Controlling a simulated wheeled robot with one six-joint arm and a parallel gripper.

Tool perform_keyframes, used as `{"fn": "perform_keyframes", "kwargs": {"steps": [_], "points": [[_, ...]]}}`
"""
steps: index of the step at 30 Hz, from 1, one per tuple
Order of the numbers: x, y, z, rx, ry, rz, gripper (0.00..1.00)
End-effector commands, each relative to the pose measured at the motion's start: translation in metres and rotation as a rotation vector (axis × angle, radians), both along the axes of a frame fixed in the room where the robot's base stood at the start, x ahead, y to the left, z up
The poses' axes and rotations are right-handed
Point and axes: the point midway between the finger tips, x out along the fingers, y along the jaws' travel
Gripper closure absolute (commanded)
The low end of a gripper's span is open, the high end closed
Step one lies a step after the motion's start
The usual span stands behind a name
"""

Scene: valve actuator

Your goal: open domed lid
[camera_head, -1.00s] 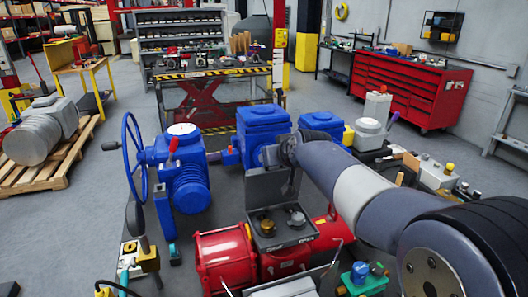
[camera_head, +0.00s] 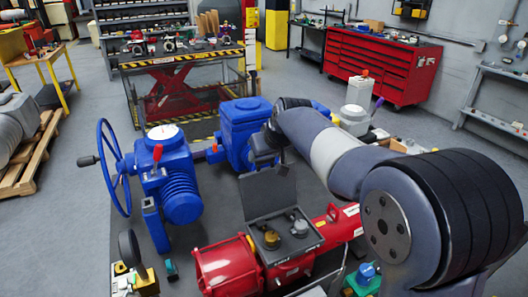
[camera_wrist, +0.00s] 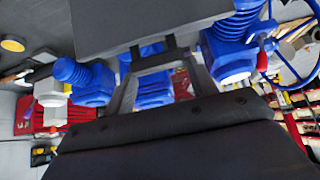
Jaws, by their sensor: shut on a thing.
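A dark grey lid (camera_head: 268,193) stands raised at the back of a small grey box on the red actuator (camera_head: 226,266). The side facing the head camera looks flat; no dome shows from here. Two knobs, one brass and one grey, stand in the open box (camera_head: 286,236). My gripper (camera_head: 283,168) is at the lid's upper edge, shut on it, with the contact small and dark. In the wrist view, my gripper (camera_wrist: 152,52) reaches to a broad dark grey panel, apparently the lid (camera_wrist: 160,22).
A blue actuator with a handwheel (camera_head: 170,180) stands left of the lid, and another blue unit (camera_head: 245,130) stands close behind it. A red tool cabinet (camera_head: 375,65) and a striped lift table (camera_head: 185,65) are farther back. Grey floor lies between.

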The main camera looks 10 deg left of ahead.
Motion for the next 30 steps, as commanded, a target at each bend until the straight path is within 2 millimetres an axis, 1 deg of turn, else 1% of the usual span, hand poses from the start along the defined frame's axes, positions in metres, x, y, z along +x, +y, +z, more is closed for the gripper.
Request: {"fn": "perform_keyframes", "kwargs": {"steps": [1,7,8,15,24,26,30], "points": [[0.002,0.0,0.007,0.005,-0.014,-0.002,0.87],[0.002,0.0,0.007,0.005,-0.015,-0.002,0.87],[0.002,0.0,0.008,0.005,-0.015,-0.002,0.44],[0.001,0.0,0.004,0.003,-0.008,0.0,0.24],[-0.001,-0.001,0.004,0.002,-0.005,-0.001,0.24],[-0.003,-0.002,0.008,0.002,-0.006,0.0,0.24],[-0.014,-0.01,0.024,0.003,-0.009,0.0,0.24]]}}
